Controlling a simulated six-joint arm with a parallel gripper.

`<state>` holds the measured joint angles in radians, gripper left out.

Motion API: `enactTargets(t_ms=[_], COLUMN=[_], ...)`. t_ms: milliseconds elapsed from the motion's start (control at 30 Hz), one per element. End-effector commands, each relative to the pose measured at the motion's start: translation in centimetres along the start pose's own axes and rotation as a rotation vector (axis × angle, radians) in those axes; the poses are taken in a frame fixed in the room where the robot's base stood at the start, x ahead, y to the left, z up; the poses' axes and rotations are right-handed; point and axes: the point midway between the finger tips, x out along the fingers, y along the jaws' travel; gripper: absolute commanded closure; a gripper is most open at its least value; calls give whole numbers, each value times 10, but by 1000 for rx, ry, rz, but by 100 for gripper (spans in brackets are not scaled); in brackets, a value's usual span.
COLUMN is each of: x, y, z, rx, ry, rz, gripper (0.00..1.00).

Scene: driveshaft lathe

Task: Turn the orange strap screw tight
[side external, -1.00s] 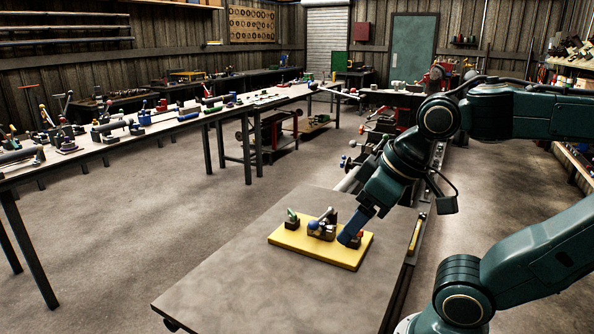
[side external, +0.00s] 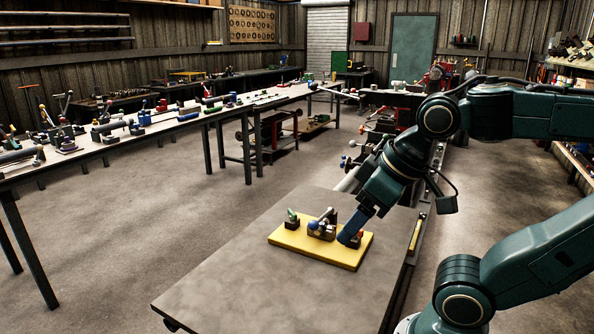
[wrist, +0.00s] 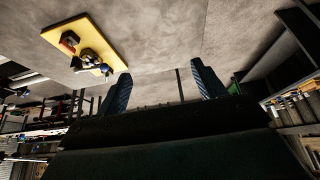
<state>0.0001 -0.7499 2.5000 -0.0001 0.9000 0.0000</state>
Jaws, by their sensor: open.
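A yellow board (side external: 285,243) lies on the grey table and carries several small fixtures. A small red-orange part (side external: 358,236) shows at its right end, partly behind my gripper (side external: 348,238). In the wrist view a red-orange block (wrist: 69,41) sits on the board (wrist: 103,32), left of my fingers. I cannot tell which part is the strap screw. My gripper (wrist: 163,72) is open, with its two blue fingers apart and nothing between them. The fingers overlap the board's right end in the side view, but bare table lies between them in the wrist view.
A dark clamp-like fixture (side external: 325,224) stands mid-board, and a small green-topped block (side external: 292,219) stands at its left. The table (side external: 270,290) around the board is clear. A long bench (side external: 130,140) with many tools runs along the left.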

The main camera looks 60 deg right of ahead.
Motion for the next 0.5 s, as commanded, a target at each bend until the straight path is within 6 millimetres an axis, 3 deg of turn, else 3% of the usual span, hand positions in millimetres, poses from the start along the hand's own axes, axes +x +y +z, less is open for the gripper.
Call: enactTargets(t_ms=[267,500], x=[1,8], y=[2,16], z=[-2,-13], rx=[-20,-150], ry=[-4,-35], rz=[7,44], gripper=[31,31])
